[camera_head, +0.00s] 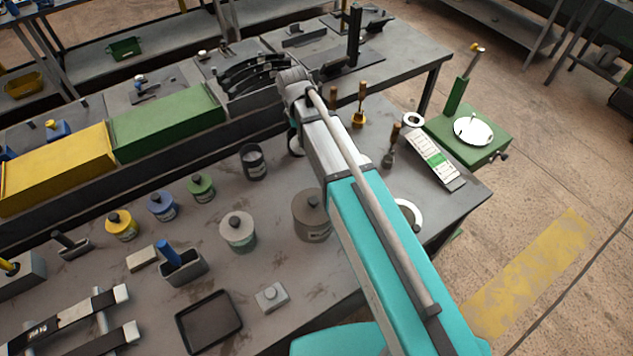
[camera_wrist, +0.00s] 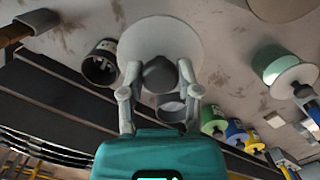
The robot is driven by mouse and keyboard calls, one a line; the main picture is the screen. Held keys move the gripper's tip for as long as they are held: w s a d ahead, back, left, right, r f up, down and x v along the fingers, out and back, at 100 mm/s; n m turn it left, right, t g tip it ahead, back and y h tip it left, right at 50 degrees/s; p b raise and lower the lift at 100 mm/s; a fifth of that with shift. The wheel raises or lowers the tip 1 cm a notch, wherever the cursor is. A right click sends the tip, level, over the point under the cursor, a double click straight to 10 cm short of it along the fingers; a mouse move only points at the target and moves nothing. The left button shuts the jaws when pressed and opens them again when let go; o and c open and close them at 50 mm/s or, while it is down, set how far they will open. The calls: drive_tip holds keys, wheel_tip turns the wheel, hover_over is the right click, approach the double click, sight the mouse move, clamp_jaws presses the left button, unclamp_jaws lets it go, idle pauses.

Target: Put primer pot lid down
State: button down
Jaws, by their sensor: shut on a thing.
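My gripper (camera_wrist: 160,88) is shut on the grey knob of a pale round lid (camera_wrist: 160,36) in the wrist view. The lid's disc lies beyond the fingertips. I cannot tell whether it touches the bench. Two open pots show near it: one (camera_wrist: 172,108) just below the knob, one dark pot (camera_wrist: 100,66) to its left. In the head view an open dark pot (camera_head: 252,162) stands left of my arm, and another pot (camera_head: 294,143) is partly hidden by the arm. The gripper and held lid are hidden there. I cannot tell which pot is the primer pot.
Lidded yellow (camera_head: 121,226), blue (camera_head: 163,207), green (camera_head: 201,188), pale (camera_head: 238,232) and brown-grey (camera_head: 311,216) pots stand on the bench. A black tray (camera_head: 208,322) lies in front. Green (camera_head: 170,122) and yellow (camera_head: 58,180) bins line the back. Brushes stand right of my arm.

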drive_tip(key=d+f+m+b, duration=0.3)
drive_tip(key=f+m+b, duration=0.2)
drive_tip(key=f+b, duration=0.1)
drive_tip(key=shift+w+f+m+g+b, duration=0.3)
drive_tip(key=shift+f+b, duration=0.1)
drive_tip(key=shift+f, duration=0.35)
drive_tip(key=shift+f, duration=0.15)
wheel_tip(320, 180, down, 6)
drive_tip(key=b, duration=0.6)
drive_tip(key=shift+f+b, duration=1.9)
drive_tip(key=shift+b, duration=0.15)
drive_tip(key=shift+f, duration=0.15)
drive_tip(key=shift+c, duration=1.6)
unclamp_jaws()
